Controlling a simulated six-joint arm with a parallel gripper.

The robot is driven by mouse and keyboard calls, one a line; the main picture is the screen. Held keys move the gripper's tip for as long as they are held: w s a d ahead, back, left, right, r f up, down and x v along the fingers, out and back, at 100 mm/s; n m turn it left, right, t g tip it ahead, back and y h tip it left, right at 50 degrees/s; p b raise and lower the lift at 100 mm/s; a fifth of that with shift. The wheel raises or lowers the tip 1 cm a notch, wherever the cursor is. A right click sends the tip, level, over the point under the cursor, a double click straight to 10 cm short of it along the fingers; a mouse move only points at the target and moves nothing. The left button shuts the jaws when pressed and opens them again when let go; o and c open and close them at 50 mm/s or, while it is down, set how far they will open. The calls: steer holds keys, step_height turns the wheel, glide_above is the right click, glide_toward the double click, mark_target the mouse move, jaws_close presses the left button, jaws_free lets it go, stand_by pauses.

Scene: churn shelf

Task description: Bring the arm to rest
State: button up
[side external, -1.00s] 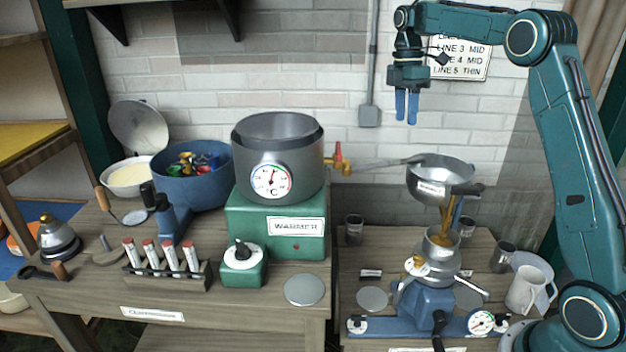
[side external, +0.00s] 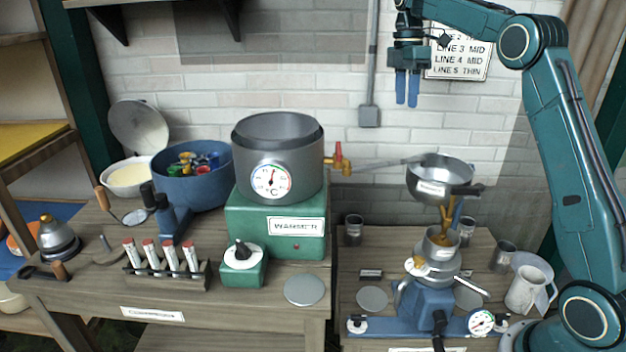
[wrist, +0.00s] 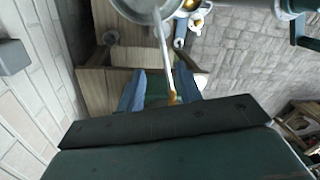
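My gripper (side external: 407,103) hangs in the air in front of the brick wall, high above the bench, with its blue fingers pointing down. In the wrist view my gripper (wrist: 158,88) has its two fingers apart with nothing held between them. The red-handled tap (side external: 340,160) on the warmer pot (side external: 278,160) is well below and left of it. The metal funnel bowl (side external: 440,178) is below and slightly right, with amber liquid (side external: 446,215) showing under it.
A wall sign (side external: 460,62) is close behind my gripper in the picture, and a grey conduit (side external: 371,60) runs down the wall to its left. A shelf (side external: 150,3) is at upper left. A blue tub (side external: 190,185) and a tube rack (side external: 168,280) stand on the left bench.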

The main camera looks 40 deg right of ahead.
steer(key=shift+a, duration=0.1)
steer(key=s+a+r+m+t+h, duration=0.1)
steer(key=s+a+r+m+t, duration=0.35)
steer(key=s+a, duration=0.85)
steer(key=s+a+f+m+t, duration=0.1)
steer(key=s+a+f+m, duration=0.2)
steer(key=s, duration=0.5)
steer(key=s+a+f+m+t, duration=0.1)
steer(key=s+a+f+m, duration=0.3)
steer(key=s+f, duration=0.3)
steer(key=shift+s+m, duration=0.45)
steer(key=shift+m, duration=0.3)
